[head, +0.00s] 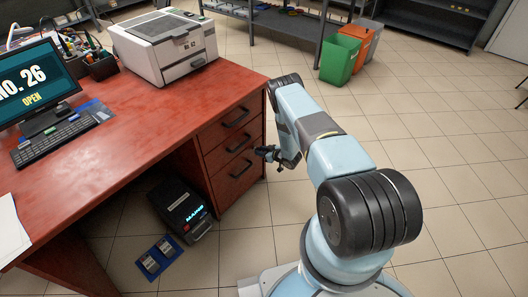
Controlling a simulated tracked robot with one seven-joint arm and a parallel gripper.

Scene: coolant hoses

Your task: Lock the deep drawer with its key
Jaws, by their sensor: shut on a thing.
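The red desk has a stack of three drawers under its right end, each with a dark handle. The deep drawer (226,192) is the lowest and tallest one, and it looks shut. My gripper (259,152) is beside the right part of the drawer fronts, at about the height of the middle and lower drawers. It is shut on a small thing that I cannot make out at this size. The key and the lock are too small or hidden to tell. Whether the fingertips touch the drawer front is unclear.
The desk top (150,128) bears a printer (165,48), a monitor (35,85) and a keyboard (52,138). A dark device (182,208) and a blue mat (160,257) lie on the floor under the desk. Green (340,60) and orange bins stand behind. Tiled floor to the right is clear.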

